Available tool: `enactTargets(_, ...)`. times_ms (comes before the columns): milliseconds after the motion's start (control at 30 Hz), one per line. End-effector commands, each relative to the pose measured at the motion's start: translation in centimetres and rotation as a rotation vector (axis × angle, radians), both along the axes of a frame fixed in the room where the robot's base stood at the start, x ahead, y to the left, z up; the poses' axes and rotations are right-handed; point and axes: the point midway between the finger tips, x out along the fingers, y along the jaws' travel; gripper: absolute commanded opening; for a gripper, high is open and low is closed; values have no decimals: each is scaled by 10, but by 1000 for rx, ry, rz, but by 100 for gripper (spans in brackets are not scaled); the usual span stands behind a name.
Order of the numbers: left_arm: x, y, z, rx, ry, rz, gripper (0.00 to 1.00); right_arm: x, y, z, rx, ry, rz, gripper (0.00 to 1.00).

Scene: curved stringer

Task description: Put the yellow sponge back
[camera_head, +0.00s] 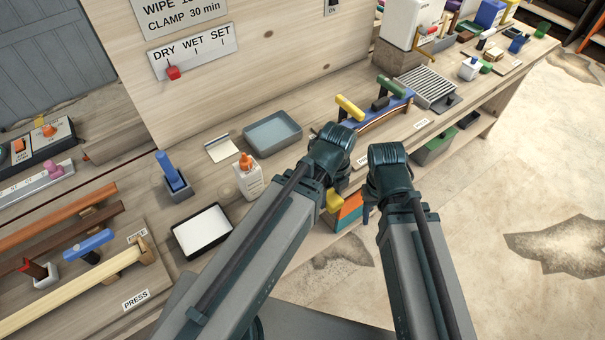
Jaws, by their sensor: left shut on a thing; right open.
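My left gripper (332,158) reaches in over the front edge of the bench, its fingers mostly hidden behind its own wrist. A yellow piece (334,203), which looks like the yellow sponge, shows just below that wrist, partly covered by the arm. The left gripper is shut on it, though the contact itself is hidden. My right gripper (386,168) is just to the right, open, its fingertips hidden by its wrist, in front of the bench edge. A shallow grey-blue tray (251,139) stands empty on the bench, left of the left gripper.
A white glue bottle (249,182), a black-rimmed white tray (181,236) and a blue-handled tool in a holder (168,170) stand left of my arms. A curved form with yellow and green clamps (349,108) is just behind the grippers. An orange-and-teal item (350,211) shows below the bench edge.

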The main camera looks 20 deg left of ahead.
Motion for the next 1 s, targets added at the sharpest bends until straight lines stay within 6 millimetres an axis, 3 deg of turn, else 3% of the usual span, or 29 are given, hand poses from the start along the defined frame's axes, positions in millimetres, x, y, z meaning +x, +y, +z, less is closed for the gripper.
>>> enactTargets(300, 64, 52, -9, 0, 0, 6, 9, 0, 0, -9, 0, 0, 0, 50)
enactTargets(500, 94, 79, -12, 0, 0, 4, 9, 0, 0, -12, 0, 0, 0, 50)
enactTargets(1000, 114, 97, -14, 0, 0, 3, 9, 0, 0, -14, 0, 0, 0, 50)
